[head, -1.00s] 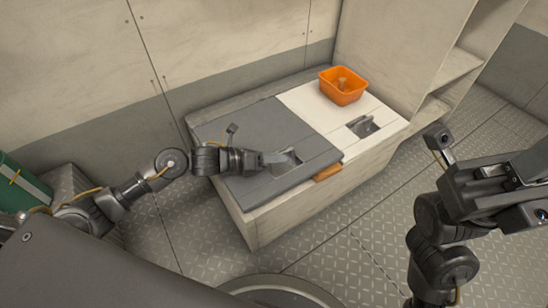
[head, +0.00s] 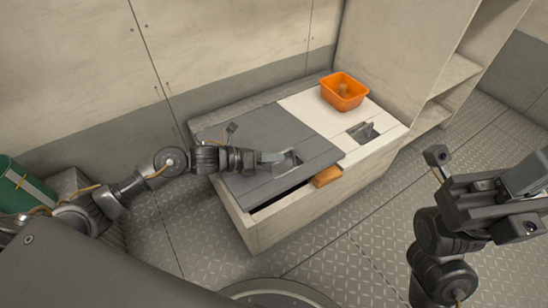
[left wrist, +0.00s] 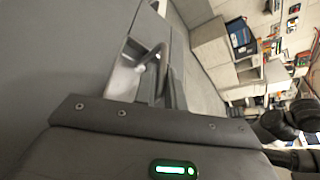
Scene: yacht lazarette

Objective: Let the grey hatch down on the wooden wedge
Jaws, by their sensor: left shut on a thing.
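The grey hatch (head: 270,125) covers the left part of a low locker. Its front edge is raised, with a dark gap below it. My left gripper (head: 278,160) is shut on the hatch's metal handle (head: 290,158). The handle's bar also shows in the left wrist view (left wrist: 152,62). The wooden wedge (head: 327,177) sits at the locker's front rim, under the hatch's right front corner. I cannot tell whether the hatch touches it. My right gripper (head: 520,205) is at the right edge, away from the locker; its fingers are not clear.
A white hatch (head: 310,105) with its own recessed handle (head: 362,130) lies to the right. An orange bin (head: 344,91) stands on it. Shelves (head: 450,75) rise at the right, and a green bin (head: 20,185) is at the far left. The floor in front is clear.

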